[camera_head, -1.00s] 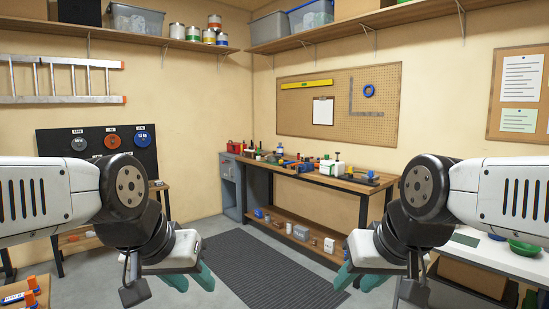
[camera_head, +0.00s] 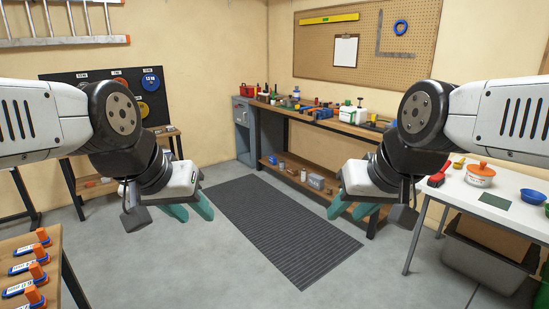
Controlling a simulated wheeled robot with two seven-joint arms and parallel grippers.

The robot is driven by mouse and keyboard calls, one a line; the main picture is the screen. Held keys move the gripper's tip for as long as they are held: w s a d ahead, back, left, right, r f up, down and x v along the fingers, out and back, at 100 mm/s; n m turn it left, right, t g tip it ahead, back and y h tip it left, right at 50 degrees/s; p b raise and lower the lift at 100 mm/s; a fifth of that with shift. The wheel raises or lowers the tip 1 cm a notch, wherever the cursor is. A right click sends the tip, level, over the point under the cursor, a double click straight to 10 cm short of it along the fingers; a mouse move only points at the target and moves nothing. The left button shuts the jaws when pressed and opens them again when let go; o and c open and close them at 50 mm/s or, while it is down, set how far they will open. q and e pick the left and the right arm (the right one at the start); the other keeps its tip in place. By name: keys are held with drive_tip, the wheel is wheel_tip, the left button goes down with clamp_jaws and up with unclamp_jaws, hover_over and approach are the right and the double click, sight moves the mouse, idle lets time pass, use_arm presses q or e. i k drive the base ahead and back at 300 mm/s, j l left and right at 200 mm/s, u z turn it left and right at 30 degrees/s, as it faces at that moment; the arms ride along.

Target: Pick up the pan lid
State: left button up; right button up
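In the head view, a small pot (camera_head: 481,180) with an orange lid (camera_head: 482,168) on it stands on the white table (camera_head: 462,193) at the right. The lid has a raised knob on top. It is partly close behind my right arm in the picture. My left gripper (camera_head: 189,209) hangs over the floor at the left of the mat, its teal fingers apart and empty. My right gripper (camera_head: 352,208) hangs in front of the workbench, left of the white table, its teal fingers apart and empty. Neither gripper touches the pot or lid.
A blue bowl (camera_head: 533,196), a green mat (camera_head: 495,201) and a red item (camera_head: 437,180) lie on the white table. A grey bin (camera_head: 482,262) sits beneath it. A workbench (camera_head: 345,126) stands at the back. The floor around the dark mat (camera_head: 285,225) is clear.

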sight(290, 98)
drive_tip(key=i, duration=3.2)
drive_tip(key=i+j, duration=0.1)
drive_tip(key=i, duration=3.15)
drive_tip(key=l+z, duration=0.05)
drive_tip(key=l, duration=0.05)
